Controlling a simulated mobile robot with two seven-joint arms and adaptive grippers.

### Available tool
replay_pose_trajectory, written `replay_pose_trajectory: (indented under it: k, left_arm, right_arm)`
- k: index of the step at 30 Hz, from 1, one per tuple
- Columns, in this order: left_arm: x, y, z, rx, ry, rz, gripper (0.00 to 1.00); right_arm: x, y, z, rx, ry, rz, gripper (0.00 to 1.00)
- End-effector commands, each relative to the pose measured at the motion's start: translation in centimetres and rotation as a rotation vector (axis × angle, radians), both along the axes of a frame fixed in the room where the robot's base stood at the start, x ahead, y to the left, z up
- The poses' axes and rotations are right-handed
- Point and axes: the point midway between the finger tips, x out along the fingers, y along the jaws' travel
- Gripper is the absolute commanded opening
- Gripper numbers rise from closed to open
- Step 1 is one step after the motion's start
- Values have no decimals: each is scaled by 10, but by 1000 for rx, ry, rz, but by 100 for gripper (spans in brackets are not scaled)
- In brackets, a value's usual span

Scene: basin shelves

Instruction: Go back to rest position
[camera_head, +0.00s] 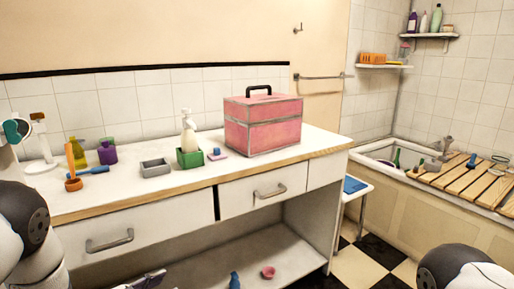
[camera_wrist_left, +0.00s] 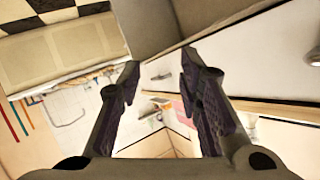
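My left gripper (camera_wrist_left: 160,65) is open in the left wrist view, with its two dark fingers apart and nothing between them. A dark part of it shows at the bottom edge of the head view (camera_head: 146,281), in front of the counter's lower shelf. My right gripper is outside both views; only a rounded part of my right arm shows at the bottom right of the head view. The white counter (camera_head: 120,194) stands in front of me with its drawers shut or nearly so.
A pink box (camera_head: 262,125), green container (camera_head: 190,158) and grey tray (camera_head: 155,168) stand on the counter. A blue item (camera_head: 235,280) and pink bowl (camera_head: 268,272) are on the lower shelf. A stool (camera_head: 355,186) stands right of the counter, before the basin's wooden slats (camera_head: 466,175).

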Motion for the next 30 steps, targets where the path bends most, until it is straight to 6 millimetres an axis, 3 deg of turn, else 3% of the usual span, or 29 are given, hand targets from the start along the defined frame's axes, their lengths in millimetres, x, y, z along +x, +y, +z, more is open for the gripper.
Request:
replay_pose_trajectory:
  k: [3, 5, 6, 8, 9, 12, 15, 18, 20, 30]
  left_arm:
    - [-91, 1, -69, -36, 363, 199, 32]
    - [-145, 1, -95, -40, 541, 295, 32]
    - [-183, 1, -108, -37, 657, 357, 32]
    - [-242, 0, -121, -24, 826, 444, 32]
    - [-280, -1, -124, -12, 933, 500, 32]
    - [-365, -3, -120, 29, 1160, 620, 32]
    - [-424, -3, -107, 70, 1318, 704, 32]
    - [-455, -3, -97, 97, 1399, 749, 32]
    - [-463, -4, -94, 104, 1420, 761, 32]
    - [-464, -3, -95, 105, 1423, 763, 32]
  right_arm:
    - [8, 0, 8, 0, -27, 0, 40]
    - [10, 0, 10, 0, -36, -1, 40]
    - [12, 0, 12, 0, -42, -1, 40]
    - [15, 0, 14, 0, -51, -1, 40]
    - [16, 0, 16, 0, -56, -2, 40]
    - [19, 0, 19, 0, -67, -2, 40]
    - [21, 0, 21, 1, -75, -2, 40]
    - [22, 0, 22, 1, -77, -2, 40]
    - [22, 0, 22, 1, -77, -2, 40]
    - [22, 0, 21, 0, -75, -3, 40]
